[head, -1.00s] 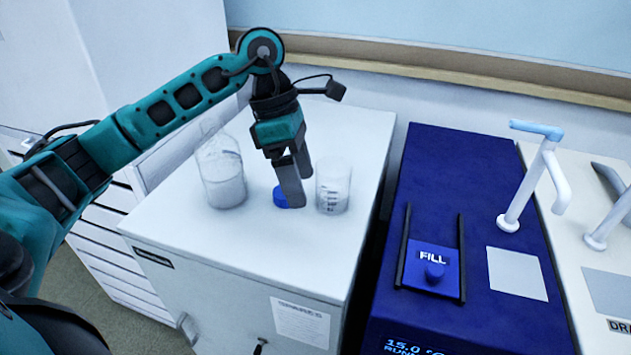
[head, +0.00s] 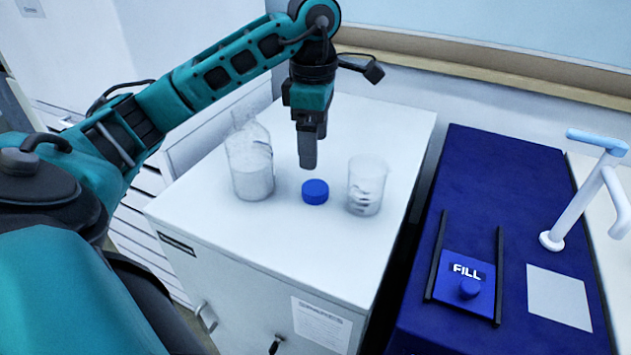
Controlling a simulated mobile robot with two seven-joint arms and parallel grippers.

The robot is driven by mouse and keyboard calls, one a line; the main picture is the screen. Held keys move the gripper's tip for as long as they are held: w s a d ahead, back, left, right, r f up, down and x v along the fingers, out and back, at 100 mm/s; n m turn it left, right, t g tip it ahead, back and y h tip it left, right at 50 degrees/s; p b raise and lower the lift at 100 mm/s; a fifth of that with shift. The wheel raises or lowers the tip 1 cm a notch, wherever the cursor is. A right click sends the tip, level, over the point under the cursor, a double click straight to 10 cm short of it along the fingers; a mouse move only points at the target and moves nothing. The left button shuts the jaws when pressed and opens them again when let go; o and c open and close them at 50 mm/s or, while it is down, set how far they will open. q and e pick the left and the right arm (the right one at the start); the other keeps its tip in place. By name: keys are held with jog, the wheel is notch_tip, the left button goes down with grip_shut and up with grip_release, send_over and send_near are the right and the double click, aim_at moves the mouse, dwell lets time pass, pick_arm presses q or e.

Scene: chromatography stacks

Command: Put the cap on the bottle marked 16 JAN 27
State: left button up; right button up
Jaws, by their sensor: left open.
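A blue cap (head: 315,191) lies on the white cabinet top between a bottle and a beaker. The clear bottle (head: 252,172) stands upright to its left, with whitish contents and no cap on its neck. I cannot read any date on it. My left gripper (head: 308,166) points down just above and behind the cap in the picture. Its fingers are seen nearly edge-on, one in front of the other, and hold nothing. The cap is apart from the fingertips. My right gripper is not in view.
A clear graduated beaker (head: 366,186) stands close to the right of the cap. The white cabinet (head: 270,236) has free room at its front and back. Across a gap on the right is a blue machine (head: 458,200) with a FILL slider and a pale tap (head: 580,205).

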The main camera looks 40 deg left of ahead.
pick_arm(q)
send_over(314, 187)
jog(key=f, duration=0.4)
jog(key=shift+s+d+f, duration=0.25)
jog(key=shift+s, duration=0.05)
jog(key=shift+f, duration=0.2)
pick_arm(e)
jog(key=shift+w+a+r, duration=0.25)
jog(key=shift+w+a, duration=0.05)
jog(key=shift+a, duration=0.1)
pick_arm(q)
jog(key=shift+f, duration=0.1)
jog(key=f, duration=0.5)
jog(key=shift+w+a, duration=0.25)
jog(key=shift+w, duration=0.05)
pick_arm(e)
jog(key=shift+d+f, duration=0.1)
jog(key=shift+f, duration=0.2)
pick_arm(q)
jog(key=shift+c, duration=0.5)
jog(key=c, duration=1)
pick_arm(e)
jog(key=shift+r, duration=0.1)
